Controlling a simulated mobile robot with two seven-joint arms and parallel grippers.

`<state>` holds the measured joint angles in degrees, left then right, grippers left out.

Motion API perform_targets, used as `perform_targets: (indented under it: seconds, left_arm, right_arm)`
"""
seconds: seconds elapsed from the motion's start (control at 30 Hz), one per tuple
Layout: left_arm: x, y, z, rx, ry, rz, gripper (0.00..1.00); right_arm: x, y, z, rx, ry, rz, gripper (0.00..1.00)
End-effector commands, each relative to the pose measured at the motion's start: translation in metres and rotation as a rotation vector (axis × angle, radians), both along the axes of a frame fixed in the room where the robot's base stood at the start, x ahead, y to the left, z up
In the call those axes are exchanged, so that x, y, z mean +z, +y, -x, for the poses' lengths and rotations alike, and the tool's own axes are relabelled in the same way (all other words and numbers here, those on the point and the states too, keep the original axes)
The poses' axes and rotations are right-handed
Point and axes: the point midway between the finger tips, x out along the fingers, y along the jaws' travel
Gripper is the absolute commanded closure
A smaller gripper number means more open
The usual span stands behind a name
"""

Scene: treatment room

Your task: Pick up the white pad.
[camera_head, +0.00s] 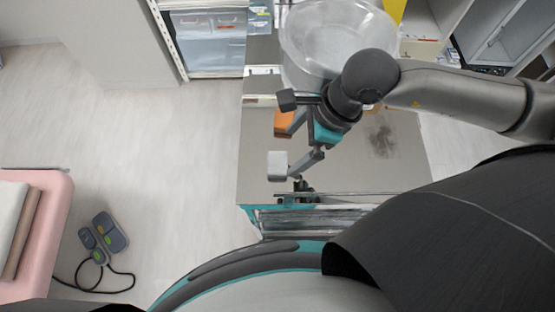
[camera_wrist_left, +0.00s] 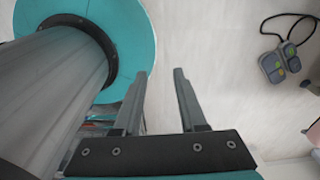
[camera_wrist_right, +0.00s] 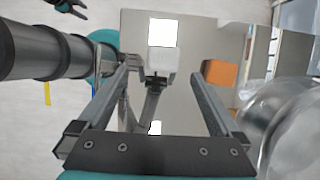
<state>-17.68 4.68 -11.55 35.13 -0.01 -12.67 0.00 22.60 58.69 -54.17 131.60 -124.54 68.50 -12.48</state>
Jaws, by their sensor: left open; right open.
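A small white block (camera_head: 277,165), which looks like the white pad, shows over the near left part of the grey cart top (camera_head: 258,150). In the right wrist view the white block (camera_wrist_right: 165,61) appears between the fingertips, apart from them, with a grey stem below it. My right gripper (camera_head: 289,152) is open above the cart, close to the block; its open fingers (camera_wrist_right: 165,72) hold nothing. In the head view, my arm and wrist hide part of the cart. My left gripper (camera_wrist_left: 162,73) is open and empty over pale floor, outside the head view.
An orange box (camera_wrist_right: 220,73) stands beside the right gripper. A large clear bowl (camera_head: 335,35) is at the cart's back. A pink-edged bed (camera_head: 58,205) and a foot pedal with cable (camera_head: 110,233) are at left. Bright white patches on the cart may be reflections.

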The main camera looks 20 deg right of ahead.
Motion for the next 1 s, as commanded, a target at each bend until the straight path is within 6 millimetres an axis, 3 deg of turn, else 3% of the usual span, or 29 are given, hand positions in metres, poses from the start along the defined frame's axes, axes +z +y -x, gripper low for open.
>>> perform_targets:
  seconds: [0.1, 0.37, 0.7, 1.0]
  left_arm:
    - [-0.002, 0.0, -0.001, 0.0, -0.001, -0.001, 0.59]
    - [-0.002, 0.0, -0.01, 0.001, -0.015, 0.0, 0.59]
    - [-0.006, -0.001, -0.013, 0.002, -0.022, 0.002, 0.59]
    - [-0.006, -0.001, -0.013, 0.003, -0.021, 0.002, 0.59]
  right_arm:
    - [-0.02, 0.008, -0.002, 0.001, 0.001, -0.002, 0.0]
    - [-0.036, 0.014, -0.005, 0.0, 0.0, 0.0, 0.0]
    - [-0.077, 0.025, -0.013, 0.0, 0.001, -0.001, 0.0]
    - [-0.082, 0.026, -0.014, 0.001, 0.0, 0.0, 0.0]
